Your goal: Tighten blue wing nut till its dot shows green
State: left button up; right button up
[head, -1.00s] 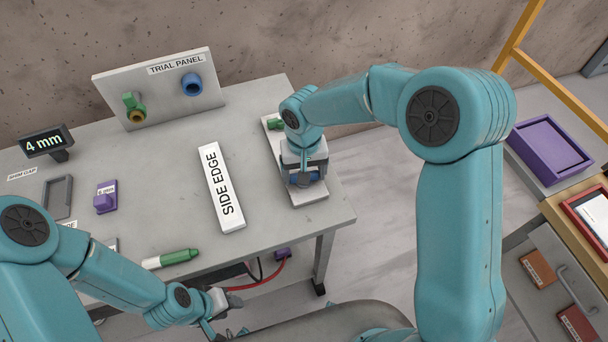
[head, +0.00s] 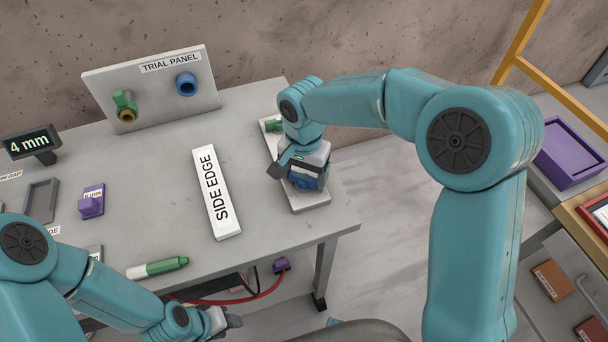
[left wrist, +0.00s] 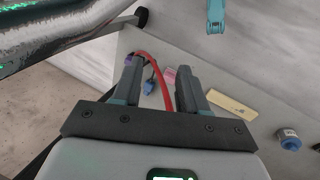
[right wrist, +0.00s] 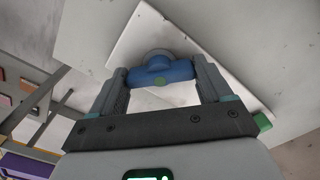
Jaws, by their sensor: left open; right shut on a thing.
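The blue wing nut (right wrist: 176,70) sits between the fingers of my right gripper (right wrist: 161,75) in the right wrist view, over a pale plate (right wrist: 132,45). My right gripper is shut on the nut. In the head view this gripper (head: 306,175) is at the right end of the table, over the plate (head: 312,203), and mostly covers the blue nut. My left gripper (head: 222,322) is open and empty at the table's front edge; its spread fingers show in the left wrist view (left wrist: 157,75).
A green wing nut (head: 273,125) is behind my right wrist. A SIDE EDGE bar (head: 216,192), a green marker (head: 157,267) and a 4 mm display (head: 32,145) are on the table.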

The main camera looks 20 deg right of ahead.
aim_at(304, 176)
jog(key=shift+r, duration=0.1)
jog(key=o, duration=1)
jog(key=shift+r, duration=0.1)
jog(key=shift+w+r, duration=0.1)
jog(key=shift+r, duration=0.3)
notch_tip(304, 176, up, 15)
jog(key=shift+r+p, duration=0.2)
jog(key=shift+p, duration=0.3)
